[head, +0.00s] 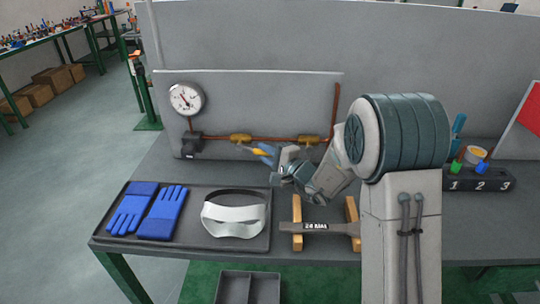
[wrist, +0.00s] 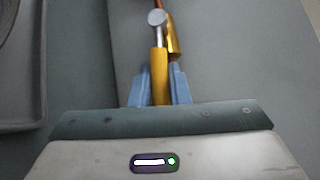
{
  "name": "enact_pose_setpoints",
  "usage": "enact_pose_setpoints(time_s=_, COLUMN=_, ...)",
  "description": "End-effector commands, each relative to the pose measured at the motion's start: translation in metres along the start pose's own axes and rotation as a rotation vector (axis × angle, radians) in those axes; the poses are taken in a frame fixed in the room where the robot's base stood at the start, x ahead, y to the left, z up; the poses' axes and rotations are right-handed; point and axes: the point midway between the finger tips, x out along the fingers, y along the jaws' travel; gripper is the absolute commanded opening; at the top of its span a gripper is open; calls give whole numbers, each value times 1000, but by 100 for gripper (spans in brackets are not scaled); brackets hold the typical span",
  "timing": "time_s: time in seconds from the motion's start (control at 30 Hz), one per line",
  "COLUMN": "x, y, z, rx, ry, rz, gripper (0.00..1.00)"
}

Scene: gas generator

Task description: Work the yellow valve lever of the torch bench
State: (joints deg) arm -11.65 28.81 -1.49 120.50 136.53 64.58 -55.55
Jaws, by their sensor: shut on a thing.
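The yellow valve lever (wrist: 160,75) runs up the middle of the wrist view, between the two blue fingers of my gripper (wrist: 160,88). My gripper is shut on the lever. Beyond it is the brass valve body (wrist: 174,35) on a copper pipe. In the head view the lever (head: 259,153) shows as a small yellow piece at the tips of my gripper (head: 262,151). The brass valve (head: 308,140) at right and another brass fitting (head: 240,138) sit on the pipe.
A pressure gauge (head: 186,99) stands at the pipe's left end. A dark tray (head: 262,241) holds blue gloves (head: 161,212) and a white visor (head: 234,218). A hammer-like tool (head: 325,228) rests on wooden supports. A numbered block (head: 480,182) is at right.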

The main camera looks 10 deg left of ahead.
Motion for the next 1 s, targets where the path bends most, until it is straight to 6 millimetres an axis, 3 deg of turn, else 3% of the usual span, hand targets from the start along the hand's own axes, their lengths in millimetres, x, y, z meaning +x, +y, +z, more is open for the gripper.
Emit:
enact_pose_setpoints(time_s=0.1, x=0, y=1, z=0, rx=1, ry=1, rz=3, gripper=0)
enact_pose_setpoints(time_s=0.13, x=0, y=1, z=0, rx=1, ry=1, rz=3, gripper=21)
enact_pose_setpoints(time_s=0.2, x=0, y=1, z=0, rx=1, ry=1, rz=2, gripper=38)
enact_pose_setpoints(time_s=0.57, x=-6, y=0, z=-2, rx=0, ry=3, rz=0, gripper=38)
enact_pose_setpoints(time_s=0.77, x=-38, y=1, z=-2, rx=0, ry=6, rz=0, gripper=38)
enact_pose_setpoints(time_s=1.0, x=-94, y=1, z=-2, rx=-1, ry=7, rz=-1, gripper=38)
